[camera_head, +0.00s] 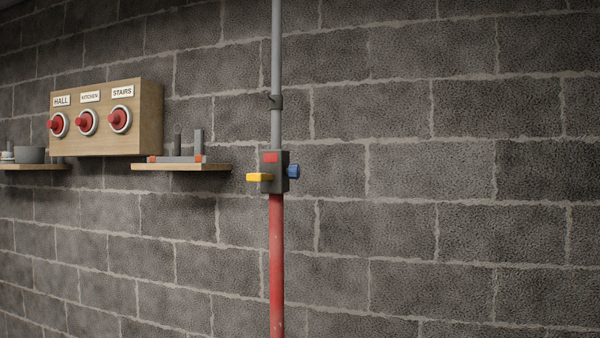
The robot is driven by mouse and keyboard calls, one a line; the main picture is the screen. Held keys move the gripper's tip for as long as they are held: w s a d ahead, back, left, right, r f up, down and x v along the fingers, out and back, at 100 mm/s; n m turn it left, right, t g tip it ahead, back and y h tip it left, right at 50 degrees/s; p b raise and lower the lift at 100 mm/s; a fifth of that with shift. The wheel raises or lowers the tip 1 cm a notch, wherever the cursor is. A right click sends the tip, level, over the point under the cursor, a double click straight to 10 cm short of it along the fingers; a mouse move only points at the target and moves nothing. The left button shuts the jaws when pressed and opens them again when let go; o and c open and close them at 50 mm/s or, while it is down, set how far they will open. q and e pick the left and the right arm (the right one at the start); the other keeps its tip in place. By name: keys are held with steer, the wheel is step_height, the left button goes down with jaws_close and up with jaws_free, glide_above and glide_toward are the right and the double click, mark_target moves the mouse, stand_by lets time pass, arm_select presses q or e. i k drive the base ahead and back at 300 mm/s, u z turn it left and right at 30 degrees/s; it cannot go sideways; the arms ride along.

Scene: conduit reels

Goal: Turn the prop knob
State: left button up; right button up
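A vertical prop stands in front of the block wall, with a grey upper tube (276,60) and a red lower tube (276,265). A dark clamp block (274,184) joins the two tubes and has a red patch on its upper front. A blue knob (293,171) sticks out of the block's right side. A yellow lever (259,177) sticks out to the left. I cannot tell from the picture which of these is the prop knob. Neither of my grippers is in view.
A wooden box (155,115) with several red knobs, labelled HALL, KITCHEN and STAIRS, hangs left. Below it, a wooden shelf (222,168) holds grey and orange parts. Another shelf (40,166) holds a grey cup (31,155). The wall right of the prop is clear.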

mark_target(294, 171)
steer(key=z, duration=0.25)
steer(key=i, duration=0.9)
steer(key=u, duration=0.35)
